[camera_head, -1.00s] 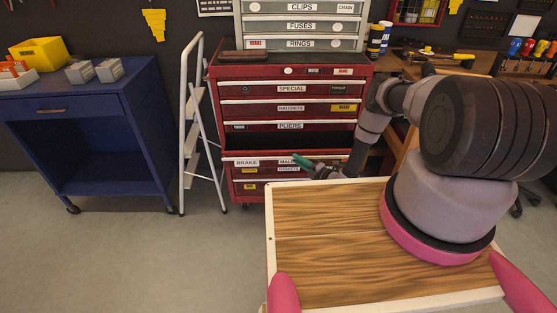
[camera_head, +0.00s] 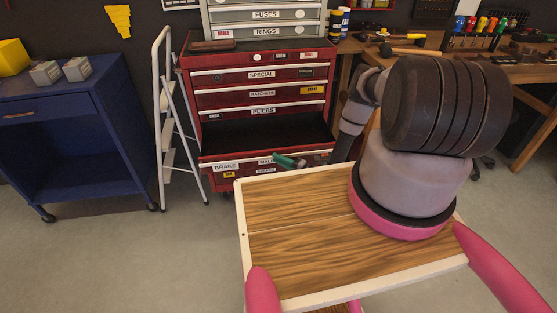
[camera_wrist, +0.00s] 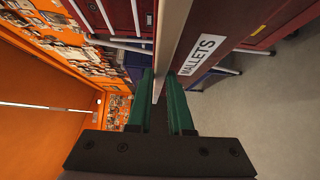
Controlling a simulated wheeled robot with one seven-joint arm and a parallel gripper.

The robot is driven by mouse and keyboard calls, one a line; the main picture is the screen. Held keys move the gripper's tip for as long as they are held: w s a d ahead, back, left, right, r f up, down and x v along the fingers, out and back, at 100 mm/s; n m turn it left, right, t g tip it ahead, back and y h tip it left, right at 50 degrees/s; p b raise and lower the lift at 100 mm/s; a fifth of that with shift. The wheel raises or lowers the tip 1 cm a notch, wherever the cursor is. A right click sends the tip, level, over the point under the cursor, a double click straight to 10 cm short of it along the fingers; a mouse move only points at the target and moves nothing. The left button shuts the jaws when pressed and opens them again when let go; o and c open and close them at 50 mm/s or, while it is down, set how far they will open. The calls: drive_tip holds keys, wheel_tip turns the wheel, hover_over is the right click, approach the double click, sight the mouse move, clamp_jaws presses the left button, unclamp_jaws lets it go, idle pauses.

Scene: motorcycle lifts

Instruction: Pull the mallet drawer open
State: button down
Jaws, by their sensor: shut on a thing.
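The mallet drawer (camera_head: 243,165) is in the red tool cabinet, below the drawer labelled PLIERS. It stands pulled out, and its dark inside shows from above. Its front carries a BRAKE label and a partly covered "MAL" label. In the wrist view the drawer front (camera_wrist: 225,30) shows with its MALLETS label. My gripper (camera_head: 292,162) is at the right part of that front. Its green fingers (camera_wrist: 163,98) are shut on the front's edge, one on either side. The exact contact is partly hidden by the fingers.
The red cabinet (camera_head: 262,85) has its upper drawers closed. A white stepladder (camera_head: 168,120) stands close on its left, beside a blue cart (camera_head: 75,115). A wooden workbench (camera_head: 505,70) is at the right. My own wood-topped base is in front; grey floor is free at lower left.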

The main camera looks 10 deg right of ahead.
drive_tip(key=c, duration=0.8)
unclamp_jaws()
drive_tip(key=v, duration=1)
drive_tip(key=shift+s+d, duration=0.3)
